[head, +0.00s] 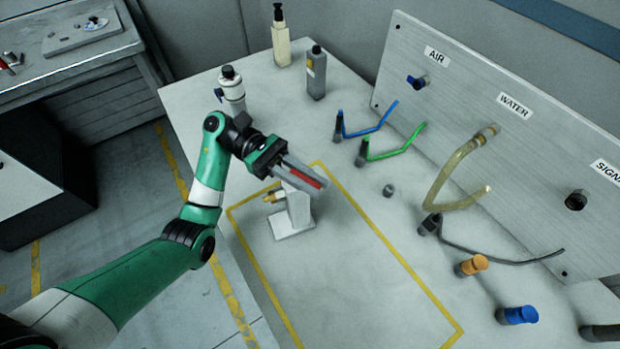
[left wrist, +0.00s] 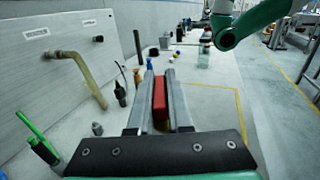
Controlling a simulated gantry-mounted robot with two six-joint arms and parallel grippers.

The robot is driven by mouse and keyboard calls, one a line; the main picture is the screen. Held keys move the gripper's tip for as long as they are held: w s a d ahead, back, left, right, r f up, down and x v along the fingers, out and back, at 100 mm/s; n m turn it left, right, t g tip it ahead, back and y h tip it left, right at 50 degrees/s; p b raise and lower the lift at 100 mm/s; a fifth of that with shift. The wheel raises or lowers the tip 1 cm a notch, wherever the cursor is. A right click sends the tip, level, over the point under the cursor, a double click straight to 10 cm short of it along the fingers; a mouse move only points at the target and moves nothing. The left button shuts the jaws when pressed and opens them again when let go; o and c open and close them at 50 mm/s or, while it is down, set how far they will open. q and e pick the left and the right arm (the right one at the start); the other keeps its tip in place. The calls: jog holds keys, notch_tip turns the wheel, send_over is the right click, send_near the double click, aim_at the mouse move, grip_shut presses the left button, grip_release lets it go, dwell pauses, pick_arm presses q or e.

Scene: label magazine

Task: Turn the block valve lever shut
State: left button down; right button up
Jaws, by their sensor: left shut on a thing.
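The block valve (head: 296,217) is a pale grey stand with a brass fitting (head: 271,197) on its left side, standing inside the yellow floor outline on the table. Its red lever (head: 306,179) lies between the fingers of my left gripper (head: 305,178). In the left wrist view the red lever (left wrist: 159,98) runs lengthwise between the two grey fingers, which are shut on it. The fingers hide much of the valve's top. Another green arm of mine shows at the top of the left wrist view, with its gripper (left wrist: 192,43) small and unclear.
A grey panel (head: 470,90) marked AIR and WATER stands behind the table. Bottles stand at the back left (head: 281,45). The area inside the yellow outline right of the valve is clear.

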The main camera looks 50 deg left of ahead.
dwell(0.3)
pick_arm(q)
jog(key=c, duration=0.8)
grip_release()
jog(key=shift+c, duration=0.2)
pick_arm(e)
jog(key=shift+f, duration=0.1)
